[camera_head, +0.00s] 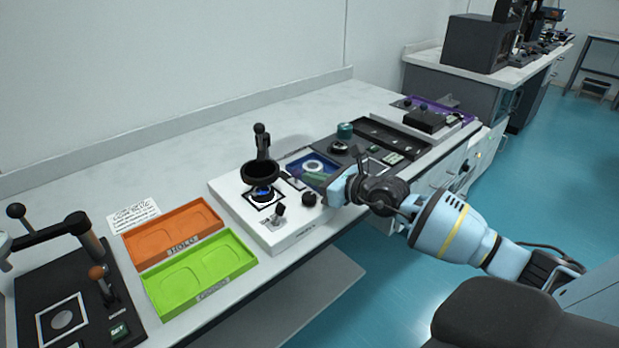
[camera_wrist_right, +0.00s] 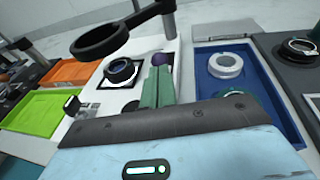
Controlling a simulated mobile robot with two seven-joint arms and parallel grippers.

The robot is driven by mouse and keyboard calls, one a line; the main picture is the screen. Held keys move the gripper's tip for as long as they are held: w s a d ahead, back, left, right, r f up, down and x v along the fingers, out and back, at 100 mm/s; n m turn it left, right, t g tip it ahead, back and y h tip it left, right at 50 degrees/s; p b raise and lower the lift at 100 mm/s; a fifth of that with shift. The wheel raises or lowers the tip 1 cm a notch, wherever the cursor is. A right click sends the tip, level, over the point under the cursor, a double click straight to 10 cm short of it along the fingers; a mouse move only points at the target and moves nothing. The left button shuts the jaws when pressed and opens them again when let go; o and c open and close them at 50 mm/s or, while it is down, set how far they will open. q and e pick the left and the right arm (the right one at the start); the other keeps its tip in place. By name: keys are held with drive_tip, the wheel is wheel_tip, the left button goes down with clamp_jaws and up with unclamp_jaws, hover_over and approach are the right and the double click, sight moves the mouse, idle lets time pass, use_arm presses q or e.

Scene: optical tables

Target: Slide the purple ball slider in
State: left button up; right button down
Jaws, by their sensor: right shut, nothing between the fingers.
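The purple ball (camera_wrist_right: 159,59) of the slider shows in the right wrist view, just beyond the tips of my right gripper (camera_wrist_right: 157,70). It lies at the right side of the white device (camera_head: 234,191), near the blue tray. I cannot tell whether the fingers touch it. My right gripper's green fingers are together with nothing between them. In the head view my right gripper (camera_head: 311,178) reaches over the device's right edge, and I cannot make out the purple ball there. The rest of the slider is hidden. My left gripper is not in view.
A black ring on a post (camera_head: 261,173) stands over the white device. A blue tray (camera_wrist_right: 204,68) with a pale ring lies to the right. Orange (camera_head: 216,222) and green (camera_head: 250,259) trays lie left. A black device with a teal jar (camera_head: 345,130) stands beyond.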

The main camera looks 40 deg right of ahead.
sight(296, 177)
drive_tip(key=shift+w+a+f, duration=0.15)
drive_tip(key=shift+w+a, duration=0.05)
drive_tip(key=shift+w, duration=0.45)
drive_tip(key=w+b, duration=0.1)
drive_tip(key=w, duration=0.3)
drive_tip(key=shift+a+f+b, duration=0.1)
drive_tip(key=shift+a+b, duration=0.05)
drive_tip(key=shift+b, duration=0.15)
drive_tip(key=shift+w, duration=0.4)
drive_tip(key=shift+r, duration=0.25)
drive_tip(key=shift+r, duration=0.1)
